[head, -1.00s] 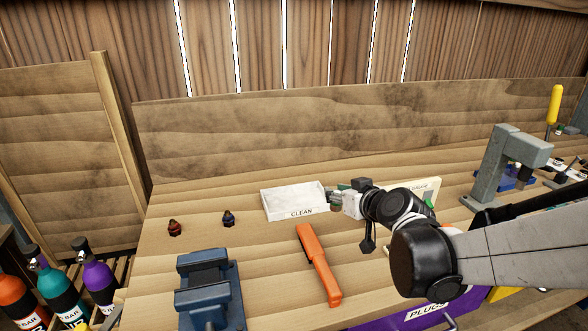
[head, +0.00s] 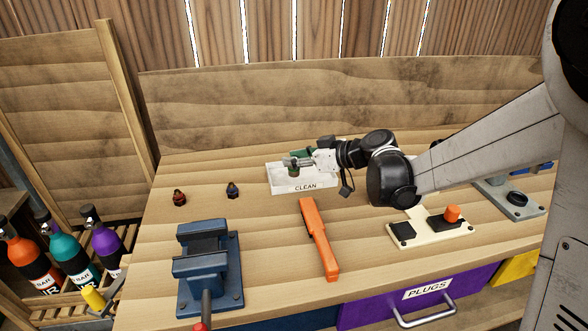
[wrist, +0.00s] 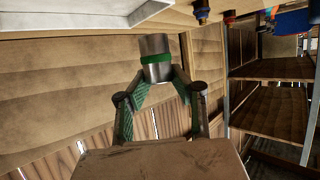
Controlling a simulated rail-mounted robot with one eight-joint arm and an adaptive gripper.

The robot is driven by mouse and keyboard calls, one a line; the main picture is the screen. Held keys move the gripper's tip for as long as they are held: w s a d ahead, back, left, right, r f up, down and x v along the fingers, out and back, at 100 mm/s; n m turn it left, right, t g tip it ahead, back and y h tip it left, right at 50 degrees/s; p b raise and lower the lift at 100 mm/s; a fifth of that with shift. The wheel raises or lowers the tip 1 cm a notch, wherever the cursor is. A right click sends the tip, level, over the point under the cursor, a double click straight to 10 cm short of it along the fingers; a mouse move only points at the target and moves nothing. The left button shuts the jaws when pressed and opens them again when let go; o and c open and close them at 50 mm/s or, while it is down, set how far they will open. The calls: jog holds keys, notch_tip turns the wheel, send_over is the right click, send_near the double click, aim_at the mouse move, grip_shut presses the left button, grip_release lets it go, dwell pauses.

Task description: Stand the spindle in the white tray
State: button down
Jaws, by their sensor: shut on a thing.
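The white tray (head: 328,183), marked CLEAN, lies at the back middle of the bench. Its pale edge also shows at the top left of the wrist view (wrist: 75,15). My gripper (head: 291,162) is over the tray in the head view. It is shut on the spindle (wrist: 155,60), a silver cylinder with a green band, seen between the fingertips (wrist: 160,88).
An orange tool (head: 319,240) lies in front of the tray. A blue vise (head: 207,265) stands at the front left. Two small fittings, red (head: 179,198) and blue (head: 232,190), stand left of the tray. A cream board (head: 435,232) lies to the right.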

aim_at(293, 169)
jog(key=w+f, duration=0.2)
jog(key=w, duration=0.1)
jog(key=w+f, duration=0.1)
jog(key=w, duration=0.1)
jog(key=shift+a, duration=0.3)
notch_tip(293, 169, down, 4)
jog(key=shift+f+b, duration=0.1)
jog(key=shift+b, duration=0.3)
jog(key=c, duration=1.5)
grip_release()
jog(key=shift+c, duration=0.2)
jog(key=v, duration=0.7)
jog(key=shift+s+d+r, duration=0.15)
jog(key=shift+d+r, duration=0.05)
jog(key=shift+d, duration=0.05)
